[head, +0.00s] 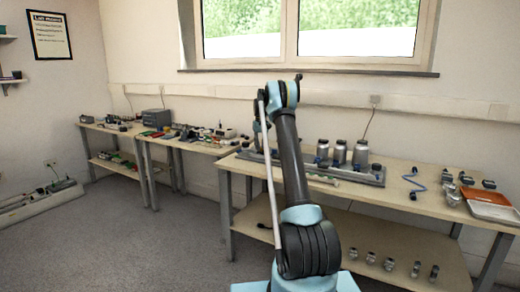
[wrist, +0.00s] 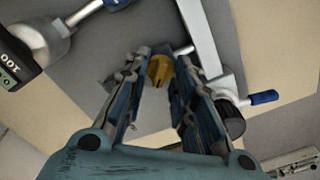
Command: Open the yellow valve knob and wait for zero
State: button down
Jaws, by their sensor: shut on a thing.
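The yellow valve knob (wrist: 160,70) is in the upper middle of the wrist view, between the fingertips of my gripper (wrist: 158,66). My gripper is shut on it, with one finger on each side. In the head view my raised arm stands in front of the bench and hides the knob. A dark device with white digits (wrist: 12,66) is at the left edge of the wrist view. Its digits look upside down, and I cannot tell the reading for sure.
A blue-ended lever (wrist: 262,98) is right of the fingers. A metal fitting (wrist: 48,36) is at upper left.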

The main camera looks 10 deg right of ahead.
jog(key=m, duration=0.5)
jog(key=shift+w+m, duration=0.1)
jog(key=shift+m, duration=2.3)
jog(key=shift+a, duration=0.1)
jog(key=c, duration=1.3)
grip_release()
notch_tip(320, 180, up, 12)
jog(key=shift+f, duration=0.1)
